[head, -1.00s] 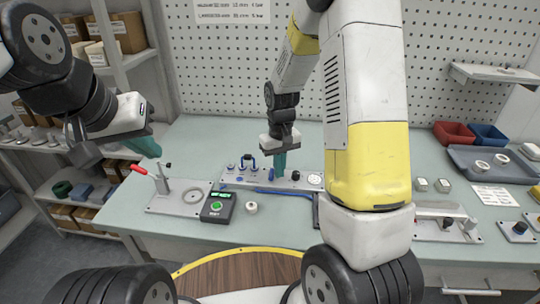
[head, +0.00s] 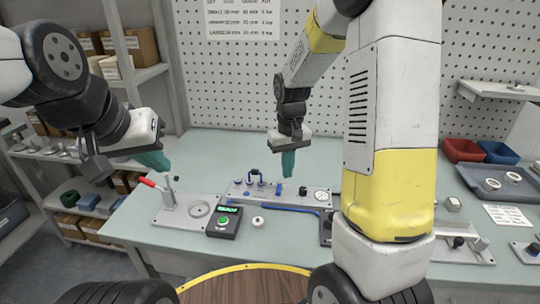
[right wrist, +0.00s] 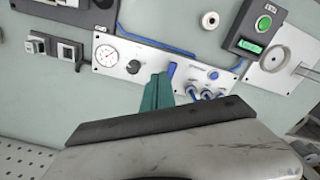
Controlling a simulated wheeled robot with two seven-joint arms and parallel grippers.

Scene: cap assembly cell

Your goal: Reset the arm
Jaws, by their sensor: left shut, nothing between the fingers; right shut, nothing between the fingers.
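My right gripper (head: 288,163) hangs in the head view above the far edge of a pneumatic panel (head: 315,194), with its green fingers together and nothing in them. In the right wrist view its green fingers (right wrist: 157,92) point at the same panel (right wrist: 130,68), with its gauge, knobs and blue fittings. My left gripper (head: 155,160) is at the left in the head view, above the table's left edge, tilted down to the right. Its fingers are shut and empty.
A clamp fixture with red handle (head: 172,212), a tester with green button (head: 224,222) and a white ring (head: 258,221) stand left of centre on the table. Red (head: 462,150) and blue bins (head: 498,153) and a grey tray (head: 470,179) are at the right.

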